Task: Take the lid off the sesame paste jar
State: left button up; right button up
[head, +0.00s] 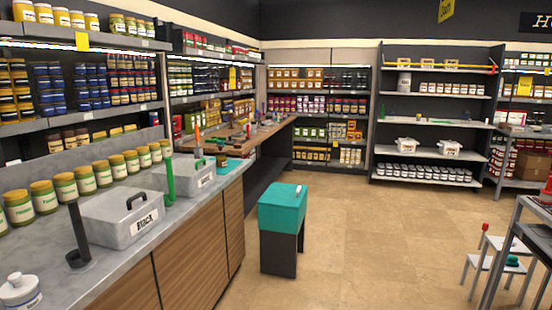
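I cannot tell for sure which jar is the sesame paste jar. A row of several jars with yellow lids and pale labels (66,188) stands along the back of the left counter; the label words are too small to read surely. A small jar (221,160) stands by a teal mat (233,166) at the counter's far end. A white lidded pot (20,289) stands at the near left corner, partly cut off by the frame. Neither of my grippers is in view.
Two grey lidded bins (125,228) (196,183) sit on the counter (172,219), with a dark upright tool (79,241) and a green one (169,180). A teal-topped stool (283,208) stands on the floor. Stocked shelves line the walls. The middle floor is clear; tables and stools stand right.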

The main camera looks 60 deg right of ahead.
aim_at(220, 147)
jog(key=z, duration=1.5)
jog(key=i+z, duration=0.35)
jog(key=i, duration=1.05)
jog(key=i+u, duration=0.15)
jog(key=i, duration=0.3)
jog(key=i+l+u, duration=0.15)
jog(key=i, duration=0.3)
jog(key=i+l+u, duration=0.1)
jog(key=i, duration=0.35)
jog(key=i+l+u, duration=0.15)
jog(key=i, duration=0.25)
